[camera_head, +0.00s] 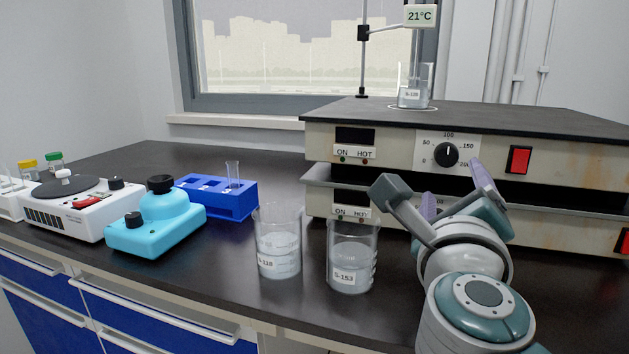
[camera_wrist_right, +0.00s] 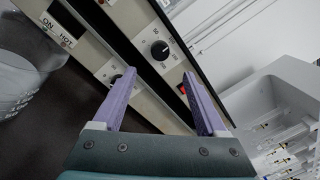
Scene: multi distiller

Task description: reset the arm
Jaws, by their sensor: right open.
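My right arm rises at the lower right of the head view. Its right gripper (camera_head: 454,190) stands open and empty in front of the hot plates. In the right wrist view the right gripper (camera_wrist_right: 157,76) shows its two purple fingers spread apart with nothing between them. The upper hot plate's front with its black knob (camera_wrist_right: 160,50) shows beyond them. My left arm and gripper are in neither view.
Beakers labelled S-118 (camera_head: 278,252) and S-153 (camera_head: 351,262) stand left of my right arm. Stacked hot plates (camera_head: 400,145) stand behind, with a beaker (camera_head: 411,95) on top. A blue rack (camera_head: 237,203), turquoise device (camera_head: 156,232) and white device (camera_head: 85,222) stand left.

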